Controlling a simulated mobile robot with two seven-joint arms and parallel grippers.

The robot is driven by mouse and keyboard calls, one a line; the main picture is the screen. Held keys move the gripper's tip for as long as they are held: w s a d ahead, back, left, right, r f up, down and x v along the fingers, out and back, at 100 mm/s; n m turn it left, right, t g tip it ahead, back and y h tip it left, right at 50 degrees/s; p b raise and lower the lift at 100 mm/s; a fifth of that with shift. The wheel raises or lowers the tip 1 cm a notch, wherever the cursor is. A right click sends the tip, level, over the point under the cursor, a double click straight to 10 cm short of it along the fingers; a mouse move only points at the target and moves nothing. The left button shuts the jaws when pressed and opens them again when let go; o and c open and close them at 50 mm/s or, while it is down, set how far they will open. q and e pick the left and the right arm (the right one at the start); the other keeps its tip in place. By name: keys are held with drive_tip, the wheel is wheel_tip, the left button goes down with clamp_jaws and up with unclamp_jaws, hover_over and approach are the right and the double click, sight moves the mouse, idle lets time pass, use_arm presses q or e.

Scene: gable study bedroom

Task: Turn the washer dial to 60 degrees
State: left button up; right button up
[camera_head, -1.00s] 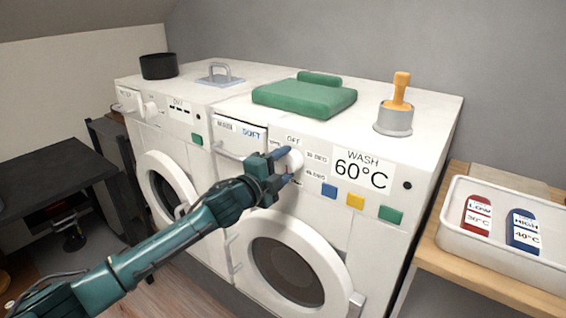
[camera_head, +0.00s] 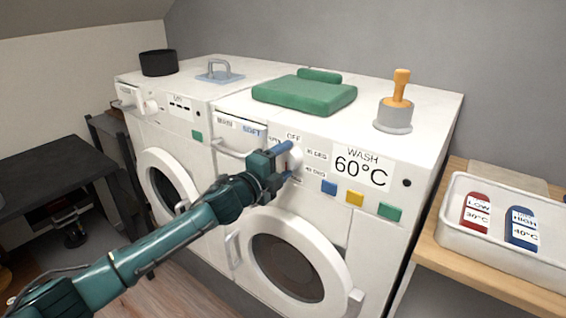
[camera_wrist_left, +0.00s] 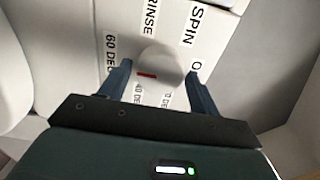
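The white washer dial (camera_head: 296,159) is on the front panel of the right machine, left of the "WASH 60°C" sign (camera_head: 361,168). My left gripper (camera_head: 285,163) is at the dial. In the left wrist view its fingers (camera_wrist_left: 158,78) are apart, one on each side of the dial (camera_wrist_left: 163,62), with gaps visible; contact is not clear. A red mark (camera_wrist_left: 146,75) shows at the dial's lower left, near the 60 DEG label (camera_wrist_left: 110,55) and the 40 DEG label (camera_wrist_left: 138,95). RINSE and SPIN labels lie above. My right gripper is out of view.
A green folded cloth (camera_head: 305,95) and a stamp-like orange-handled object (camera_head: 396,105) sit on top. Blue, yellow and green squares lie below the sign. A white tray (camera_head: 500,255) stands on a wooden table at right. A round door (camera_head: 290,262) is below.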

use_arm(q)
drive_tip(key=shift+o, duration=1)
drive_tip(key=shift+s+a, duration=0.1)
drive_tip(key=v, duration=1.3)
drive_tip(key=shift+b, duration=0.45)
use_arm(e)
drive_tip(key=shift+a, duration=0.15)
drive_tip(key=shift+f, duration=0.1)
use_arm(q)
drive_tip(key=s+d+f+n+g+y+p, duration=0.1)
drive_tip(key=s+f+n+y+p, duration=0.15)
drive_tip(key=s+f+n, duration=1.05)
drive_tip(key=s+a+f+n+g+y, duration=0.2)
drive_tip(key=s+a+f+n+y, duration=0.3)
drive_tip(key=s+f, duration=0.8)
drive_tip(key=a+n, duration=0.2)
drive_tip(key=n, duration=0.2)
drive_tip(key=shift+s+a+g, duration=0.2)
drive_tip(key=shift+s+g, duration=0.1)
drive_tip(key=shift+g, duration=0.1)
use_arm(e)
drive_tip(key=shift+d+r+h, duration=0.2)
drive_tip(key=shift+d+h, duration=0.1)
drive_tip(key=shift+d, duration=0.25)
use_arm(q)
drive_tip(key=shift+f, duration=0.15)
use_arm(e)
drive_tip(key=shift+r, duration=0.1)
